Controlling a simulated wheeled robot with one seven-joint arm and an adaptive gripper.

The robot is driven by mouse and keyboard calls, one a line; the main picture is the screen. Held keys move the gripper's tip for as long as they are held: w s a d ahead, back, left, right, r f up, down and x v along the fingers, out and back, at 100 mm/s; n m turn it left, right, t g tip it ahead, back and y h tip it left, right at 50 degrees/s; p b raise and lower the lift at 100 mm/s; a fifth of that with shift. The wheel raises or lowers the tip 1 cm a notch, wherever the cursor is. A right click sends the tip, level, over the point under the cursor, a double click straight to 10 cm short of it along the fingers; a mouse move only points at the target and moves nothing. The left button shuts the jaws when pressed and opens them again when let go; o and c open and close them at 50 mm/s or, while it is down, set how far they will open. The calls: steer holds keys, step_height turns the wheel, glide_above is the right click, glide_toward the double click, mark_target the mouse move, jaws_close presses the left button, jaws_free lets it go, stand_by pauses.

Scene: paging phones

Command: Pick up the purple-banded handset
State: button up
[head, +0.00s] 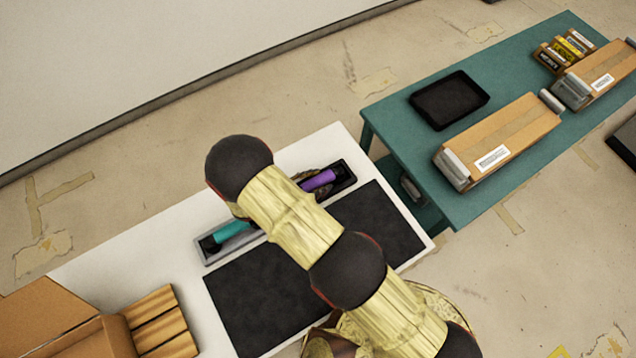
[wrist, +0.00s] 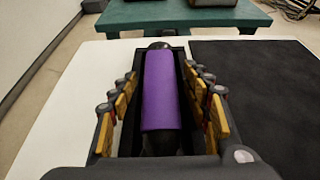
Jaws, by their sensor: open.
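The purple-banded handset (wrist: 162,90) lies in a dark narrow cradle on the white table. In the wrist view it runs lengthwise between the fingers of my gripper (wrist: 163,105). The fingers are open, one on each side, with a gap to the purple band. In the head view the purple band (head: 318,180) shows at the right end of the cradle row, partly beside my arm. My gripper is hidden behind my arm there. A teal-banded handset (head: 231,231) lies in a grey cradle left of my arm.
A black mat (head: 255,300) covers the front of the white table (head: 130,262). A teal table (head: 480,200) at the right holds a black tray (head: 449,100) and cardboard boxes (head: 497,140). An open carton (head: 50,310) stands at the lower left.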

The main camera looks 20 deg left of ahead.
steer(key=shift+w+d+f, duration=0.2)
steer(key=shift+w+d, duration=0.05)
steer(key=shift+w, duration=0.1)
steer(key=shift+c, duration=0.8)
jaws_close()
